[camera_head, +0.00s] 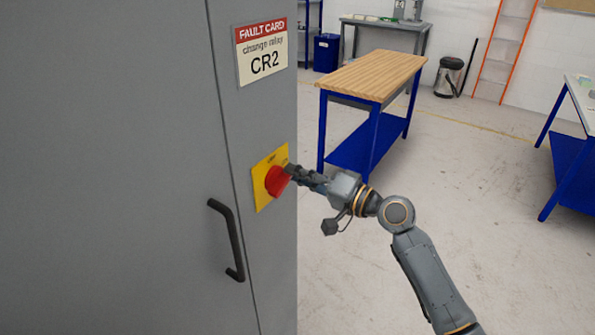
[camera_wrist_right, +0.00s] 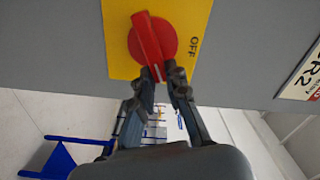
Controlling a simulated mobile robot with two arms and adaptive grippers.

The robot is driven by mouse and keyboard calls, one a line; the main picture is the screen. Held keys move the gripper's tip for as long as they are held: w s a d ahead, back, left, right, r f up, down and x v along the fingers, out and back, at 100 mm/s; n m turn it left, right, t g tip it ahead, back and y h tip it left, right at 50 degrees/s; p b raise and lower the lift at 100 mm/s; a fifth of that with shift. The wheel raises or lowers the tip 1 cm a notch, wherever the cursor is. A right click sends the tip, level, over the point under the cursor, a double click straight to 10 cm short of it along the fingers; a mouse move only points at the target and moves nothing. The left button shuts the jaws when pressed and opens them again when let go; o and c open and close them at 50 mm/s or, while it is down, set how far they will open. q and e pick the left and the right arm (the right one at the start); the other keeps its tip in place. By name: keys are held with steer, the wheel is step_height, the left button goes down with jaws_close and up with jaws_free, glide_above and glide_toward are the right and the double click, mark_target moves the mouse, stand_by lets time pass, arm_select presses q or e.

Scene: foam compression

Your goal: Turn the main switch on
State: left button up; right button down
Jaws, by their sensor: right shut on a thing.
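The main switch is a red rotary knob (camera_head: 277,181) on a yellow plate (camera_head: 263,195) on the grey cabinet. In the right wrist view, its raised red handle (camera_wrist_right: 148,42) runs nearly top to bottom, slightly tilted, across the round base. The word OFF (camera_wrist_right: 194,45) is on the yellow plate to the right of the knob, and the handle does not point at it. My right gripper (camera_head: 292,172) is at the switch; in the wrist view its fingers (camera_wrist_right: 166,75) are shut on the handle's lower end. No ON mark is readable. My left gripper is not in view.
A black door handle (camera_head: 229,240) sticks out of the cabinet (camera_head: 120,150), left of and below the switch. A fault card (camera_head: 262,52) reading CR2 is above the switch. A wood-topped bench (camera_head: 372,72) stands behind my right arm. Open floor (camera_head: 470,180) lies to the right.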

steer(key=m, duration=0.2)
steer(key=f+m+p, duration=0.1)
steer(key=m, duration=0.1)
steer(key=shift+w+f+m, duration=0.1)
steer(key=shift+m, duration=0.2)
steer(key=shift+f, duration=0.1)
stand_by(0.4)
steer(key=c, duration=1.3)
jaws_free()
steer(key=v, duration=1.2)
steer(key=shift+d, duration=0.1)
